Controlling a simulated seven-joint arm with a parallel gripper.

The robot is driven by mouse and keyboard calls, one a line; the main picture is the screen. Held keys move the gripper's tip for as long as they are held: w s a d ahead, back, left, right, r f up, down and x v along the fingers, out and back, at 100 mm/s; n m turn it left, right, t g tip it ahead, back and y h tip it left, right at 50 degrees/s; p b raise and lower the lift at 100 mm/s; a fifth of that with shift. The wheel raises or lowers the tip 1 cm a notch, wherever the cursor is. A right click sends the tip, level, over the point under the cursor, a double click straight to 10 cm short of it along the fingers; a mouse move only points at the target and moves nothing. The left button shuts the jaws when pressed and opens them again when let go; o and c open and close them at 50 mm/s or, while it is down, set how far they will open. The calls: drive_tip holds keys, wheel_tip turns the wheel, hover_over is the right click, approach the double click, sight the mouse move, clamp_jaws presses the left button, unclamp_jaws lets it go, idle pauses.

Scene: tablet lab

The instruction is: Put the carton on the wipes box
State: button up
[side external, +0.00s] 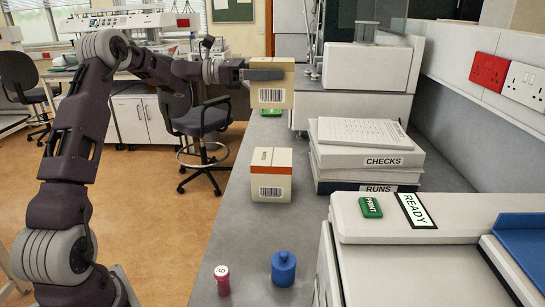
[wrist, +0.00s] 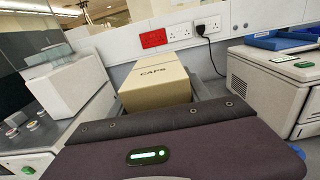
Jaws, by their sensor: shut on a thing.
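My gripper (side external: 264,75) is shut on a tan carton (side external: 272,97) with a barcode on its side, held high above the bench. In the wrist view the held carton (wrist: 155,86) shows the word CAPS on its top, beyond the dark body of my wrist. A white box with an orange band and a barcode (side external: 270,178) stands upright on the bench below, apart from the carton; it may be the wipes box, but its small lettering is unreadable. My gripper's fingertips are hidden in the wrist view.
A stack marked CHECKS (side external: 365,157) and RUNS (side external: 367,187) stands right of the white box. A white machine marked READY (side external: 450,205) fills the front right. A blue lidded pot (side external: 283,269) and pink bottle (side external: 222,281) stand in front. The bench's left edge borders open floor.

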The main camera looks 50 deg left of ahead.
wheel_tip(320, 180, down, 15)
drive_tip(key=shift+f, duration=0.1)
idle(0.3)
drive_tip(key=o, duration=1.5)
drive_tip(key=shift+c, duration=0.2)
drive_tip(key=shift+s+a, duration=0.1)
drive_tip(key=shift+a, duration=0.05)
drive_tip(key=v, duration=1.1)
drive_tip(key=shift+s+a, duration=0.2)
drive_tip(key=shift+s, duration=0.05)
